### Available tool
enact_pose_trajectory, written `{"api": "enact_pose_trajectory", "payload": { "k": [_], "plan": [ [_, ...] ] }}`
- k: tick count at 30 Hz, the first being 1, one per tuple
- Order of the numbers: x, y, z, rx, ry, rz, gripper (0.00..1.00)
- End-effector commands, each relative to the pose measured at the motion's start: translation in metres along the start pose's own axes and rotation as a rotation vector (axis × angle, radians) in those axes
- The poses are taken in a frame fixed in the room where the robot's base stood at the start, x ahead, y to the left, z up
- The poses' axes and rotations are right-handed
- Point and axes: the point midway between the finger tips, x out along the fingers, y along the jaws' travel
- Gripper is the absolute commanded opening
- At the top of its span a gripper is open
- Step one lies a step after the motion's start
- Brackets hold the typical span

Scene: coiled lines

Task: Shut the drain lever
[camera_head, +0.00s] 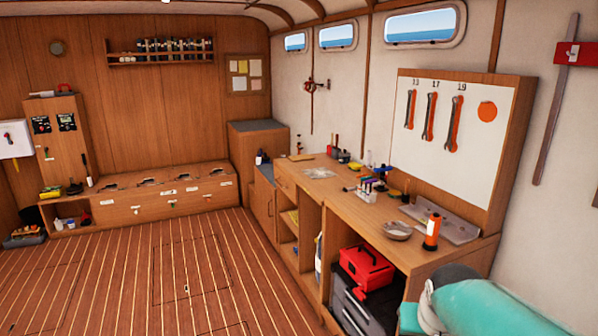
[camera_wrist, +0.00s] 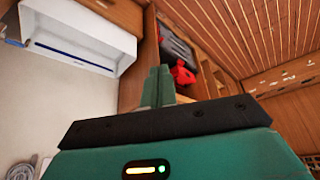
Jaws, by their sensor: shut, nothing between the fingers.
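I cannot tell for certain which fitting is the drain lever. A small red-handled fitting (camera_head: 316,85) sits on a thin pipe on the white wall, below the windows. Small handles or knobs also show on the front of the low wooden bench (camera_head: 165,200) at the back; they are too small to make out. My gripper (camera_wrist: 157,80) shows in the wrist view with its green fingers together and nothing between them. It is away from both of these. In the head view only my teal arm shows, at the lower right, and the gripper is out of frame.
A long workbench (camera_head: 345,187) runs along the right wall, with tools and an orange canister (camera_head: 432,231) on it. A red toolbox (camera_head: 366,268) sits beneath, also visible in the wrist view (camera_wrist: 183,75). A white box (camera_wrist: 75,42) is near my gripper.

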Motion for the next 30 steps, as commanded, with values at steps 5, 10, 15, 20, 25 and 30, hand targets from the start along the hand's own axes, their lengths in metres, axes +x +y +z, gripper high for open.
{"api": "enact_pose_trajectory", "payload": {
  "k": [5, 10, 15, 20, 25, 30],
  "plan": [
    [-0.046, -0.026, 0.041, -0.075, 0.029, -0.044, 0.0],
    [-0.074, -0.041, 0.08, -0.135, 0.045, -0.083, 0.0],
    [-0.085, -0.046, 0.101, -0.166, 0.049, -0.102, 0.0],
    [-0.085, -0.047, 0.103, -0.169, 0.048, -0.105, 0.0],
    [-0.085, -0.047, 0.102, -0.168, 0.048, -0.104, 0.0],
    [-0.085, -0.046, 0.102, -0.166, 0.048, -0.103, 0.0]
  ]
}}
